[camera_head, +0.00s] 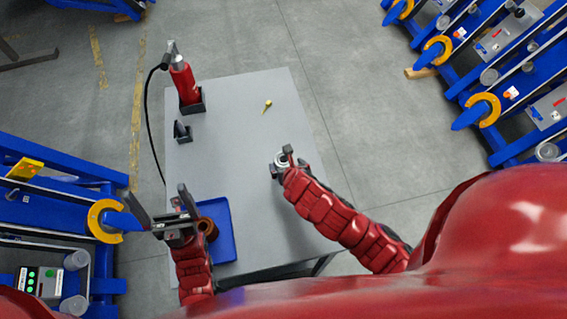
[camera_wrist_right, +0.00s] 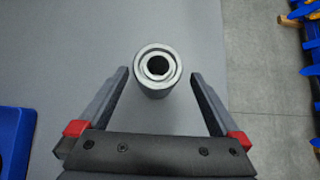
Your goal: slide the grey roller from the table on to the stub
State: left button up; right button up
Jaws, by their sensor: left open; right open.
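The grey roller (camera_wrist_right: 158,70) stands upright on the table in the right wrist view, with its round bore facing up. It lies between the fingertips of my open right gripper (camera_wrist_right: 158,85), with a gap on each side. In the head view the roller (camera_head: 292,153) is partly hidden by my right gripper (camera_head: 282,162). My left gripper (camera_head: 163,211) is open and empty, near the left front part of the table, beside a blue machine. Blue tapered stubs with orange rings show on the machines, one at the left (camera_head: 122,221); I cannot tell which stub is meant.
The grey table (camera_head: 235,120) holds a red tool (camera_head: 184,82) in a black holder, a small dark holder (camera_head: 182,132), a yellow-handled item (camera_head: 267,106) and a blue tray (camera_head: 222,240) with a brown part. Blue machines (camera_head: 490,105) stand at the right. The table's middle is clear.

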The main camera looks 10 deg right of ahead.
jog(key=shift+p+x, duration=0.75)
jog(key=shift+x, duration=1.3)
jog(key=shift+a, duration=0.15)
grip_shut()
